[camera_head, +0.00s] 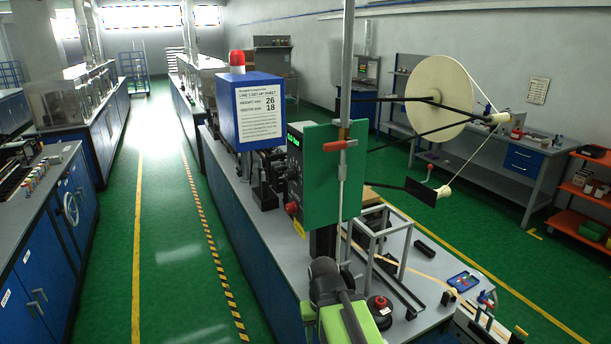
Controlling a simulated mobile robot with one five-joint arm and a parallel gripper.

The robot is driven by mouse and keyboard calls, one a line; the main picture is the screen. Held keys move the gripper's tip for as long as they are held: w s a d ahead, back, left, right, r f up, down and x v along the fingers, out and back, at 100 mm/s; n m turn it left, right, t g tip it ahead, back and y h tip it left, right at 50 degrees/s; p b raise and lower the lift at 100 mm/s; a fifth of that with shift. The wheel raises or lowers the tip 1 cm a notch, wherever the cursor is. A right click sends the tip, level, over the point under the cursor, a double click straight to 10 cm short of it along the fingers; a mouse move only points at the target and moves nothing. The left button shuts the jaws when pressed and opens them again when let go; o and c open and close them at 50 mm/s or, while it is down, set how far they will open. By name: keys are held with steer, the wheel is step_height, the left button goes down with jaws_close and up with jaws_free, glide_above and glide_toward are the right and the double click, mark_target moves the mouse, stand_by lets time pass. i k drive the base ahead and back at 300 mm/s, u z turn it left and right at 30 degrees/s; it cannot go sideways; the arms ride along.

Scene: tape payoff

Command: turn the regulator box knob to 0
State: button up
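I cannot single out the regulator box for certain. A black panel box (294,165) with small green lettering stands on the long grey bench, partly hidden behind a green plate (331,177). A small red knob (291,208) shows low on the black box's left side. Its setting is too small to read. A dark and lime-green assembly at the bottom centre looks like part of my arm. My gripper (325,279) seems to be its dark rounded end, in front of the bench and apart from the red knob. Its fingers cannot be made out.
A blue box (252,112) with a red beacon and a sheet reading 26 and 18 stands behind. A large cream reel (439,97) hangs at right on black arms. A metal frame (385,232) and red button (380,303) are on the bench. The left green aisle is clear.

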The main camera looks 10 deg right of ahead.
mark_target(290, 174)
steer(key=z, duration=0.05)
steer(key=k, duration=0.5)
steer(key=u, duration=1)
steer(key=i, duration=0.75)
steer(key=u, duration=1.25)
